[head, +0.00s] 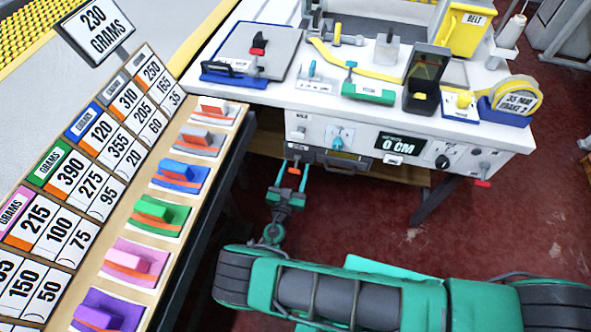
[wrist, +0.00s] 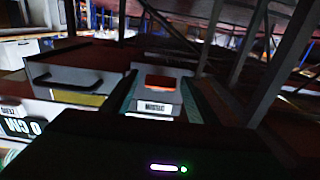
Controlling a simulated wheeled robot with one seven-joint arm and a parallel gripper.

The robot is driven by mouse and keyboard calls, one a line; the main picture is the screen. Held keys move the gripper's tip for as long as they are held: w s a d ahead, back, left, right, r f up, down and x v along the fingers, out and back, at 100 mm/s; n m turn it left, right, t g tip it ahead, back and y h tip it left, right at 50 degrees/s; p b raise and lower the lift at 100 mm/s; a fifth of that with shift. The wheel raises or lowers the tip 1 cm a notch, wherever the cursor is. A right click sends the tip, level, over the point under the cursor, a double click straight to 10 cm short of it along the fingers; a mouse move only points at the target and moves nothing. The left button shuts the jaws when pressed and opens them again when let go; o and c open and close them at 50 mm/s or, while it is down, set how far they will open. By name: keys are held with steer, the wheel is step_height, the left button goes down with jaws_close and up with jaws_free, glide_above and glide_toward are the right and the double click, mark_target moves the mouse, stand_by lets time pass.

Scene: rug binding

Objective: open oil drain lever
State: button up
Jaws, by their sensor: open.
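A small grey lever-like part with an orange patch (wrist: 160,82) and a white label sits in the middle of the wrist view. I take it to be the oil drain lever, but the label is too blurred to read. In the head view its orange part (head: 294,171) shows below the machine's front, at the left. My gripper (head: 292,180) is open, with its teal fingers on either side of this part. In the wrist view the fingers flank it closely; I cannot tell whether they touch it.
The white bench (head: 310,103) carries several tools. Its front has knobs and a display (head: 400,147) reading 0 CM. A dark drawer (head: 340,160) with a handle is right beside the lever. A sloping rack of coloured blocks (head: 165,215) stands at left.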

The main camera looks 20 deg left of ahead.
mark_target(297, 161)
steer(key=shift+w, duration=0.1)
steer(key=c, duration=1.1)
steer(key=shift+o, duration=0.2)
steer(key=shift+r+g, duration=0.2)
steer(key=shift+g, duration=0.1)
steer(key=shift+r+g, duration=0.5)
steer(key=shift+g, duration=0.7)
steer(key=r+g, duration=0.1)
steer(key=g, duration=0.1)
steer(key=shift+r+g, duration=0.1)
steer(key=shift+g, duration=0.3)
steer(key=g, duration=0.1)
steer(key=r+g, duration=0.1)
steer(key=g, duration=0.1)
steer(key=shift+w+r+g, duration=0.2)
steer(key=shift+r+g, duration=0.1)
steer(key=shift+w+r+g+h, duration=0.1)
steer(key=shift+r+g+h, duration=0.05)
steer(key=shift+g, duration=0.45)
steer(key=shift+w+r+g+h, duration=0.1)
steer(key=shift+r+g+h, duration=0.05)
steer(key=shift+g, duration=0.45)
